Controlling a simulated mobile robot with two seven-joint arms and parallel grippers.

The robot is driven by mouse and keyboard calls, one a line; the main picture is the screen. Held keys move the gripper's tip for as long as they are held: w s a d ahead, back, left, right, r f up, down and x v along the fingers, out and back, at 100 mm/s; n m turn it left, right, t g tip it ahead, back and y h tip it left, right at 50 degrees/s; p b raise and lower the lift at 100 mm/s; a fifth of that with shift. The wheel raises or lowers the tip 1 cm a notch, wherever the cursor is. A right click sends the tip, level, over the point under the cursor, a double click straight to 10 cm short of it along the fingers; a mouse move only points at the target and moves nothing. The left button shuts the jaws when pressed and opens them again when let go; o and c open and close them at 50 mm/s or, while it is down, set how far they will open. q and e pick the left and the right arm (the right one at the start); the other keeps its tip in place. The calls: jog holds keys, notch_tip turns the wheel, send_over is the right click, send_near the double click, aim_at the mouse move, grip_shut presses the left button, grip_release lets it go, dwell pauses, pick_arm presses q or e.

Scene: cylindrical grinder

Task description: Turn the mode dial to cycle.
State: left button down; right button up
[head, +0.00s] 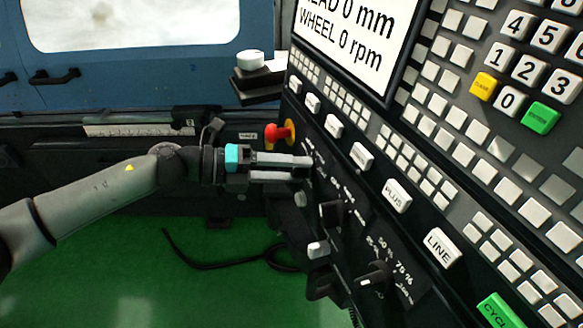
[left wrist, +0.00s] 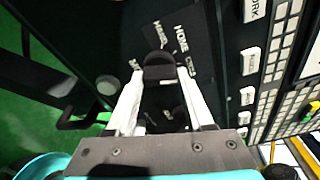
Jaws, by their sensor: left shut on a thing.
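The mode dial (left wrist: 159,66) is a black knob on the dark control panel, and it shows between the fingertips of my left gripper (left wrist: 148,80) in the left wrist view. White labels stand around it; HOME (left wrist: 181,40) is readable, while the others are blurred or partly hidden. I cannot tell which label the dial points at. In the head view my left gripper (head: 308,167) reaches from the left to the panel, its fingers shut on the dial, which they hide there. My right gripper is not in view.
Below the gripper are another black knob (head: 332,213) and a dial with percent marks (head: 374,278). A red emergency stop (head: 279,134) sits close behind the fingers. White buttons, a keypad (head: 528,72) and a screen (head: 352,35) fill the panel. Green floor (head: 130,265) lies below.

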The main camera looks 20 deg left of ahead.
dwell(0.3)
pick_arm(q)
jog(key=shift+c, duration=1.6)
grip_release()
jog(key=v, duration=1.5)
jog(key=shift+a, duration=0.2)
